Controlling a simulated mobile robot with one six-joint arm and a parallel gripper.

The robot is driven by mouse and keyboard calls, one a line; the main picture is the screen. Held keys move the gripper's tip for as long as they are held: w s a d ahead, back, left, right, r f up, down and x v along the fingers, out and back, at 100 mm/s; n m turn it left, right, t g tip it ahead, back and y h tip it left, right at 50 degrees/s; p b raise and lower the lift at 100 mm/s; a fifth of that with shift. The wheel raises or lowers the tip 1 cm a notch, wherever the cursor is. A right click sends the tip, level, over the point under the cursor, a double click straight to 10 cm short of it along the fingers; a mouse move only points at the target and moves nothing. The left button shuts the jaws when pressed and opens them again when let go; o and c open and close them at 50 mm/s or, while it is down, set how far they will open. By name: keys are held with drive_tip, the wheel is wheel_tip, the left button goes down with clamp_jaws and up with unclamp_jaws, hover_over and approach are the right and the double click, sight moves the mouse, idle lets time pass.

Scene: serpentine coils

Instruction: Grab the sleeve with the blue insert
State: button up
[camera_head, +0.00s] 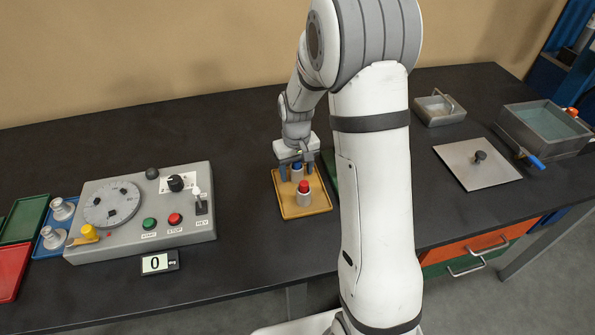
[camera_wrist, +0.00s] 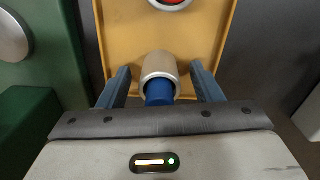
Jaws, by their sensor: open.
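The sleeve with the blue insert (camera_head: 297,172) stands on the yellow tray (camera_head: 309,214), toward its back. In the wrist view this sleeve (camera_wrist: 160,68) shows its pale body and its blue insert (camera_wrist: 159,93) between my fingers. My gripper (camera_head: 296,169) is open and reaches down over it, one finger on each side. Gaps show between the sleeve and both fingers in the wrist view (camera_wrist: 163,85). A second sleeve, with a red insert (camera_head: 304,193), stands nearer the front of the same tray.
A grey control box (camera_head: 140,243) with a dial, buttons and a switch stands to the left. A flat metal plate (camera_head: 476,171) with a knob and a grey basin (camera_head: 545,130) lie to the right. A green tray (camera_wrist: 75,60) borders the yellow tray in the wrist view.

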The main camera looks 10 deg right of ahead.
drive_tip(key=c, duration=1.2)
